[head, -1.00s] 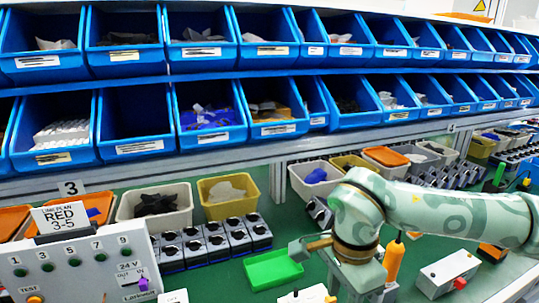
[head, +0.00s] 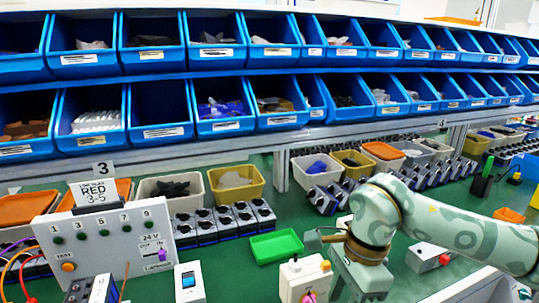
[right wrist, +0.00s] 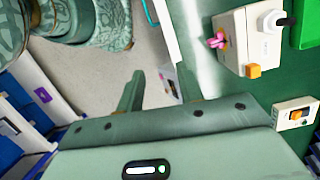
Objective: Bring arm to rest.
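My right arm (head: 455,235) comes in from the right in the head view and bends down at the elbow. Its lower part reaches the bottom edge, so the fingers are hidden there. In the right wrist view my right gripper (right wrist: 152,78) shows two green fingers standing apart with nothing between them. A pale switch box (right wrist: 240,42) with a pink knob and an orange button is beyond the fingers to the upper right, apart from them. It also shows in the head view (head: 303,279), left of my right forearm. My left gripper is in neither view.
A green tray (head: 276,246) lies on the green bench behind the switch box. A test panel (head: 105,237) with wires stands at the left. A small white device (head: 189,282) stands beside it. Blue bins (head: 221,105) fill two shelf rows behind.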

